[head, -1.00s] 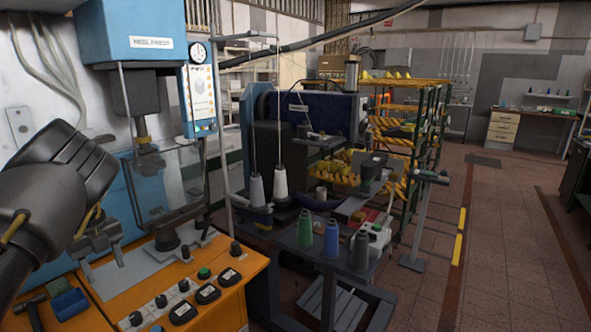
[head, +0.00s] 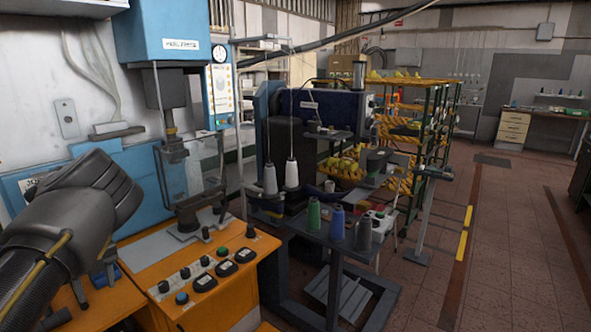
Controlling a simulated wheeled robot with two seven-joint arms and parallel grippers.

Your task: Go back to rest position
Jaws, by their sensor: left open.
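My left arm comes in from the left edge, its dark wrist in front of the orange press bench. My left gripper (head: 105,268) hangs below the wrist, partly hidden by it. My right gripper is out of view. Yellow shoe lasts (head: 345,167) lie on the rack in the background, well away from my gripper.
A blue press (head: 158,32) stands over the orange control bench (head: 246,258) close ahead. A small dark table (head: 330,232) holds green, blue and grey thread cones. The tiled floor (head: 515,250) at right is clear.

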